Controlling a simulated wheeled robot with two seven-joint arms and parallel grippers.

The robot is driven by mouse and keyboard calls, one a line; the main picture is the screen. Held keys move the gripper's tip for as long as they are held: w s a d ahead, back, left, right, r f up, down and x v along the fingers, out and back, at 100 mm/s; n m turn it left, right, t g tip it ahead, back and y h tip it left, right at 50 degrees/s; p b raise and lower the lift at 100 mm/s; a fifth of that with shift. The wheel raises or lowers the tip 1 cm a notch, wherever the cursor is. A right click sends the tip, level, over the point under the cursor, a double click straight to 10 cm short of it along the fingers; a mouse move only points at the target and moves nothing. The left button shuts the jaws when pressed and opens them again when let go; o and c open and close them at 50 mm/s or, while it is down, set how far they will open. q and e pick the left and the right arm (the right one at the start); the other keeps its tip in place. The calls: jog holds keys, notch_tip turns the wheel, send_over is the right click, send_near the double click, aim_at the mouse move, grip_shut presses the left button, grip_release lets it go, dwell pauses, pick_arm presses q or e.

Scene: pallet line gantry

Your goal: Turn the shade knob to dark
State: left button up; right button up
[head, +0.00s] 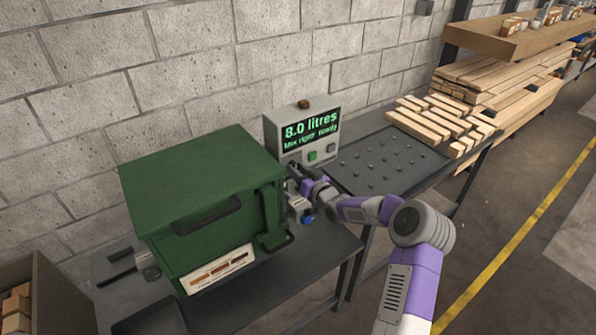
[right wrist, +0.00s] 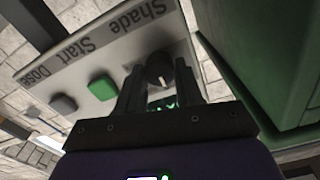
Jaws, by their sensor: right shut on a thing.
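The control box (head: 287,137) stands by the wall beside the green machine, with a lit screen reading 8.0 litres. In the right wrist view its panel is upside down, with the words Shade, Start and Dose. The black shade knob (right wrist: 160,68) is near the Shade label, and its white pointer line points down in that picture. My right gripper (right wrist: 158,82) is shut on the knob, one finger on each side. In the head view my right gripper (head: 298,178) hides the knob. My left gripper is not in view.
The green machine (head: 200,180) stands close left of my right gripper, with a label of brown shades (head: 218,270) on its front. A green button (right wrist: 102,88) and a grey button (right wrist: 64,104) are beside the knob. Timber blocks (head: 440,120) lie on the bench at right.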

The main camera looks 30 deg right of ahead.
jog(key=m+b, duration=0.2)
jog(key=m, duration=2.1)
jog(key=shift+f, duration=0.1)
jog(key=shift+m, duration=0.4)
jog(key=o, duration=1)
jog(key=shift+o, duration=0.2)
jog(key=s, duration=0.7)
jog(key=shift+s+d, duration=0.3)
